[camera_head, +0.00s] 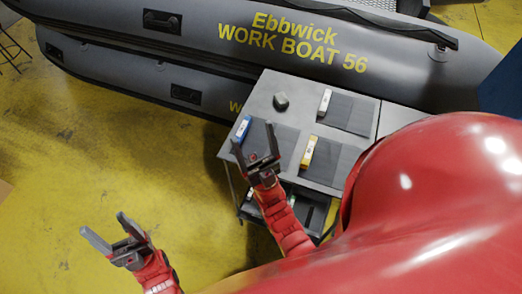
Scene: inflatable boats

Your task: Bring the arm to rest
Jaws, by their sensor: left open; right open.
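My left gripper (100,233) is open and empty at the lower left, above the yellow floor. My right gripper (254,146) is open and empty above the near left part of a grey table (262,92). The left arm comes up from the bottom edge, and the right arm reaches over the table's front side.
On the table are a blue-and-white item (242,129), a yellow item (308,152), a white-and-yellow item (324,102), a dark lump (281,101) and dark mats. A grey inflatable boat (200,30) lies behind. Floor (110,160) at left is clear.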

